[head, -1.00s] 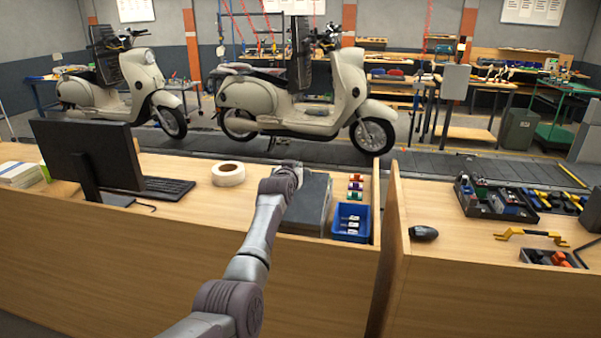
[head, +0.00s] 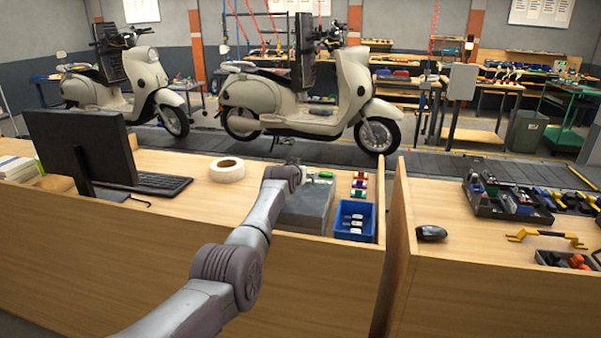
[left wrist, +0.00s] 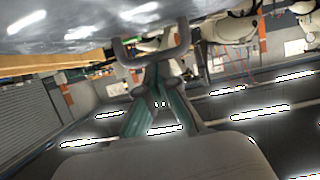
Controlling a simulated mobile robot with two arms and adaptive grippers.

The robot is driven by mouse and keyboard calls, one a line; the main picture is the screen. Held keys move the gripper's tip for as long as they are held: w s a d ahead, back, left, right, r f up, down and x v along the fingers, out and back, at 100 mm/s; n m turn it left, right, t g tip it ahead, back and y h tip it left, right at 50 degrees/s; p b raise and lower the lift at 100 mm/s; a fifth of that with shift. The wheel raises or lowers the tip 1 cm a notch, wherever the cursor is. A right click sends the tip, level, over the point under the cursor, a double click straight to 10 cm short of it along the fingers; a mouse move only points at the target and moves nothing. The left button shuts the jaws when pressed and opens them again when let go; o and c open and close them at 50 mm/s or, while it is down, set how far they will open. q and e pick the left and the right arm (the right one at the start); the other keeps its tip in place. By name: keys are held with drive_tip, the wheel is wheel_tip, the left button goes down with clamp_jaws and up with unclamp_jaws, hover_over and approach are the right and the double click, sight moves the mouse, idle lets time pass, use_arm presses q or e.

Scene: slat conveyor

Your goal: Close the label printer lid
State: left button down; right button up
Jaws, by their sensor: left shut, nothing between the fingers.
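The label printer (head: 312,208) is the grey box on the left bench, left of the blue bin. Its top now looks low and nearly flat, with the lid down. My wrist covers its left and back part, so I cannot tell if the lid is fully shut. My left arm reaches over the printer; its gripper is mostly hidden behind the wrist in the head view. In the left wrist view my left gripper (left wrist: 152,48) is shut and empty, close to a glossy grey surface along the top edge. My right gripper is not in view.
The blue bin (head: 354,232) holds small items, with coloured pieces (head: 359,185) behind it. A tape roll (head: 227,170), keyboard (head: 160,184) and monitor (head: 82,150) stand to the left. A scanner (head: 431,233) lies on the right bench, beyond a gap.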

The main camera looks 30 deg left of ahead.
use_arm(q)
drive_tip(key=shift+f, duration=0.1)
drive_tip(key=shift+r+p, duration=0.35)
drive_tip(key=shift+r, duration=0.05)
drive_tip(key=s+d+r+p, duration=0.1)
drive_tip(key=s+d+r, duration=0.1)
drive_tip(key=s+r, duration=0.7)
idle(0.4)
